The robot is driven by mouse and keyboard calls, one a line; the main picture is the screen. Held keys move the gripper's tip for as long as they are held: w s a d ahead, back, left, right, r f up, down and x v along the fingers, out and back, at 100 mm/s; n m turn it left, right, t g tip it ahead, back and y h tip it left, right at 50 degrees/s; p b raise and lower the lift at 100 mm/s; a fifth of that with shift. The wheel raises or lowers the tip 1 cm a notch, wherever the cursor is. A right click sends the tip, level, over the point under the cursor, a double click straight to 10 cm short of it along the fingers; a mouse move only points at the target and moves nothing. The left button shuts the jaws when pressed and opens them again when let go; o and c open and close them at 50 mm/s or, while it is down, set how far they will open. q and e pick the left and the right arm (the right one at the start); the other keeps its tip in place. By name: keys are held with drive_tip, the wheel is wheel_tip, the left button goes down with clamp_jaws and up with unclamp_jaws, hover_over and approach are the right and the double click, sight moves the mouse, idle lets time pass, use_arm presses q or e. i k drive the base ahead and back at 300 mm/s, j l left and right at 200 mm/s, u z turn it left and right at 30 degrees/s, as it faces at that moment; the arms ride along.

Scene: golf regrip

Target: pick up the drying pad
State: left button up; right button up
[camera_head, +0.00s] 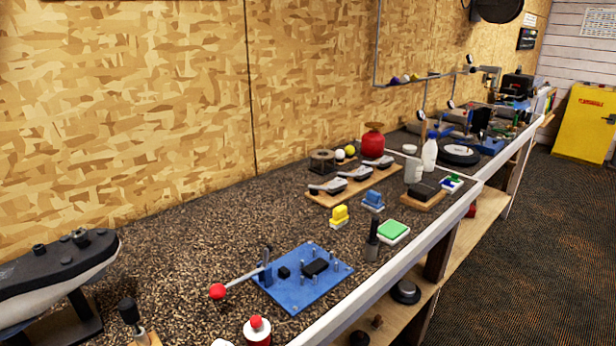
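I cannot tell for certain which thing is the drying pad. A flat green pad (392,229) in a white base lies near the front edge of the bench, right of center. Behind it, a dark flat block (424,192) lies on a wooden board. Neither of my grippers shows in the head view.
A blue plate with a red-knobbed lever (217,292) is in front on the speckled bench (170,255). A dark-handled tool (372,240) stands beside the green pad. Yellow (339,216) and blue (373,200) blocks, a white bottle (430,155) and a boat-shaped object (55,280) are around.

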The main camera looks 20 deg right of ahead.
sight(372, 202)
drive_tip(key=z, duration=1.2)
drive_tip(key=u, duration=1.9)
drive_tip(key=z, duration=1.85)
drive_tip(key=u, duration=0.25)
drive_tip(key=i+l+u, duration=0.15)
drive_tip(key=u, duration=0.2)
drive_tip(key=l+u, duration=0.35)
drive_tip(key=i+l+u, duration=0.1)
drive_tip(key=l+u, duration=0.25)
